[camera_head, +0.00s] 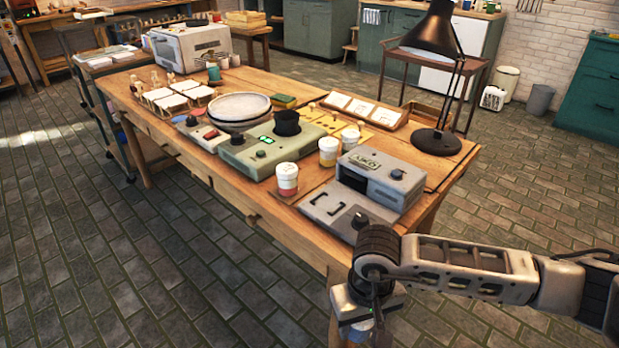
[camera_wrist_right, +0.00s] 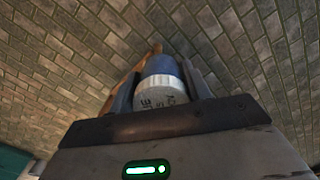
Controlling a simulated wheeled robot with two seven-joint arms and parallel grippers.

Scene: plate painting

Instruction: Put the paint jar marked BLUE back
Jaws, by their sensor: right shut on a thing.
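My right gripper (camera_head: 362,328) is shut on the blue paint jar (camera_wrist_right: 160,92), in front of the table's near right corner and over the floor. In the right wrist view the jar sits between the two fingers of the gripper (camera_wrist_right: 163,82). It has a white band with partly readable letters ending in "UE" and a blue section. In the head view the jar is mostly hidden by the gripper. A jar with a red band (camera_head: 287,179) and a jar with a yellow band (camera_head: 328,151) stand on the table. My left gripper is not in view.
A grey boxy device (camera_head: 382,178) with a flat front plate stands at the table's (camera_head: 305,232) near right end. A green device with a black cup (camera_head: 287,123), a round wheel (camera_head: 239,106) and a black lamp (camera_head: 437,140) stand farther back.

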